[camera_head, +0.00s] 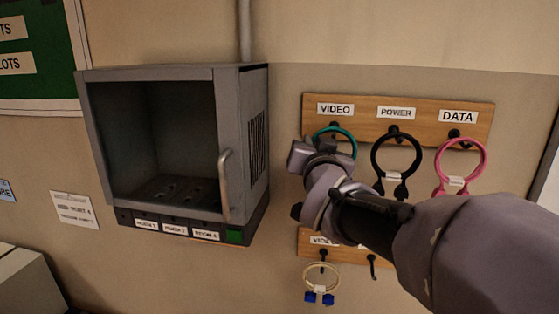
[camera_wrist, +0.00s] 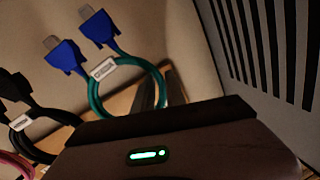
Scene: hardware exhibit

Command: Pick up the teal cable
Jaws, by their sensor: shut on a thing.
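The teal cable (camera_head: 346,132) is a coiled loop at the peg under the VIDEO label on the upper wooden board (camera_head: 365,103). In the wrist view the teal loop (camera_wrist: 160,87) has a white tag and two blue connectors (camera_wrist: 66,57) with silver ends. My gripper (camera_head: 312,150) is at the left side of the loop and is shut on the teal cable. The arm hides the lower part of the loop in the head view. I cannot tell whether the loop still rests on its peg.
A black cable (camera_head: 397,138) hangs under POWER and a pink cable (camera_head: 482,160) under DATA, close on the right. A lower board (camera_head: 308,240) holds a cream cable (camera_head: 309,272) with blue connectors. A grey open-fronted cabinet (camera_head: 240,75) with a handle (camera_head: 224,185) stands left.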

